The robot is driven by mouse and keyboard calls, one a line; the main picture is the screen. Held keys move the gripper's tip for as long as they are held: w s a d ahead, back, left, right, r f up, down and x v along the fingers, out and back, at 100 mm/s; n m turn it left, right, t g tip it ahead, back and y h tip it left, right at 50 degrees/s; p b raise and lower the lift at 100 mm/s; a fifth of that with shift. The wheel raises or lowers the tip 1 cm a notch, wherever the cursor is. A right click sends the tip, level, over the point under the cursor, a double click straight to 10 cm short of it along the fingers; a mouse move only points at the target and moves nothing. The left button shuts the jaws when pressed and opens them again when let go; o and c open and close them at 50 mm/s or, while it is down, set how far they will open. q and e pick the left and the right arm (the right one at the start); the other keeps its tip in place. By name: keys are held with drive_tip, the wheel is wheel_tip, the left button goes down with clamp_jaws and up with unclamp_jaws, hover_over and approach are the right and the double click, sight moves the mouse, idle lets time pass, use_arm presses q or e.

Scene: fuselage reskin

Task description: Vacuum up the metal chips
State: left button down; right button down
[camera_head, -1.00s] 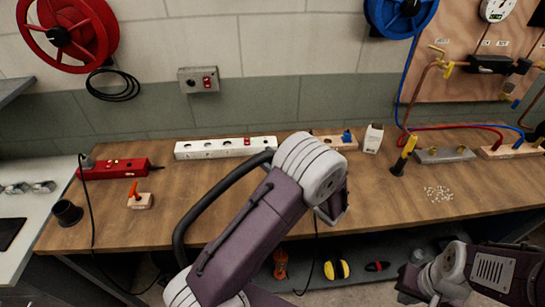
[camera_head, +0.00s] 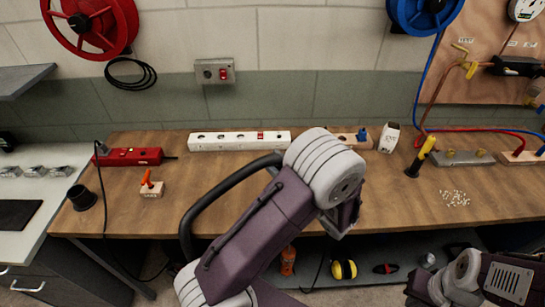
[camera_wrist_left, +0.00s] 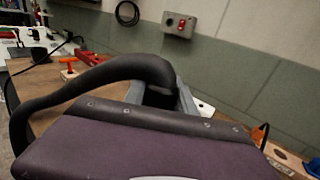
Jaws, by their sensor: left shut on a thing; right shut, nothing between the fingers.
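The metal chips (camera_head: 455,198) lie as a small pale scatter on the right part of the wooden bench. My left gripper (camera_head: 348,216) is left of them, over the bench's front edge, mostly hidden behind my grey wrist. In the left wrist view it is shut on the end of a thick black hose (camera_wrist_left: 110,72), which appears to be the vacuum hose. The hose (camera_head: 205,198) also curves beside my left arm in the head view. Its held end is partly hidden. My right gripper (camera_head: 418,286) is shut and empty, low at the right, below the chips and in front of the bench.
A yellow-handled black tool (camera_head: 421,157) stands just left of the chips. A white power strip (camera_head: 238,141), a white box (camera_head: 389,138) and a grey block (camera_head: 463,158) line the back. A red device (camera_head: 130,157), orange-handled block (camera_head: 151,187) and black cup (camera_head: 81,197) are left.

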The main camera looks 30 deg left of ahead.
use_arm(q)
drive_tip(key=shift+w+d+p, duration=0.9)
drive_tip(key=shift+w+d, duration=1.85)
drive_tip(key=shift+d, duration=1.7)
wheel_tip(320, 180, up, 8)
drive_tip(key=p, duration=0.7)
drive_tip(key=shift+f, duration=0.15)
